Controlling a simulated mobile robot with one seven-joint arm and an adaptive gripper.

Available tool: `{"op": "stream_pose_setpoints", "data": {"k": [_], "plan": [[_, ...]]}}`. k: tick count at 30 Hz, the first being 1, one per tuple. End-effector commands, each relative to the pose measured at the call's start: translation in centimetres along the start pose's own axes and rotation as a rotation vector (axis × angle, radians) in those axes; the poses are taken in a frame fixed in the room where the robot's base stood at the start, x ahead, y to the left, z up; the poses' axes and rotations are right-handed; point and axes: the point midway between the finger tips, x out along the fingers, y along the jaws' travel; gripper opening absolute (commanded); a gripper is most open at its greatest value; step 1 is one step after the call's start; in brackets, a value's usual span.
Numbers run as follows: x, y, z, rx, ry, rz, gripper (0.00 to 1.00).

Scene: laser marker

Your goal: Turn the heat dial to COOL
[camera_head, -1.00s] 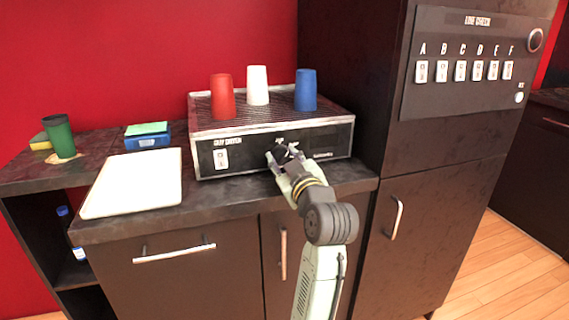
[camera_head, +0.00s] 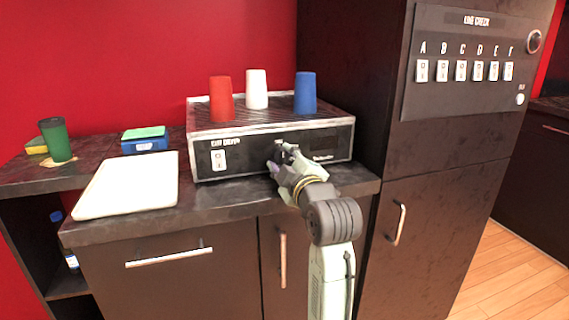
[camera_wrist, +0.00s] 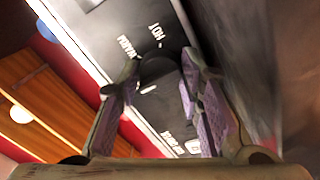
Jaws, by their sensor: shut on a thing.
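The heat dial (camera_wrist: 157,69) is a dark round knob on the black front panel of the warmer box (camera_head: 330,139). In the wrist view it sits between the two purple-padded fingers of my gripper (camera_wrist: 155,85), which is shut on it. The labels WARM (camera_wrist: 127,47) and HOT (camera_wrist: 157,35) show on the panel beyond the dial. I cannot read a COOL label or tell where the dial points. In the head view my gripper (camera_head: 281,157) is at the middle of the panel and hides most of the dial.
A white switch (camera_head: 219,160) is left of the dial on the same panel. Red (camera_head: 221,98), white (camera_head: 257,90) and blue (camera_head: 305,92) cups stand on the box. A pale tray (camera_head: 128,185) lies on the counter at left. A tall cabinet (camera_head: 450,200) stands at right.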

Motion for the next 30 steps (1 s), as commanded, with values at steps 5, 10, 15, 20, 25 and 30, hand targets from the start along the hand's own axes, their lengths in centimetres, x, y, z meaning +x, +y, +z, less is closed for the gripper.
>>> {"op": "stream_pose_setpoints", "data": {"k": [5, 10, 15, 20, 25, 30], "plan": [[-0.01, 0.03, 0.02, -0.011, 0.000, 0.000, 0.06], [-0.01, 0.04, 0.01, -0.011, 0.000, 0.000, 0.06], [-0.01, 0.04, 0.00, -0.011, 0.000, 0.001, 0.37], [-0.01, 0.03, -0.01, -0.010, 0.000, 0.001, 0.48], [-0.01, 0.02, -0.01, -0.010, 0.000, 0.000, 0.53], [-0.02, 0.02, -0.01, -0.010, 0.000, 0.000, 0.53]]}}
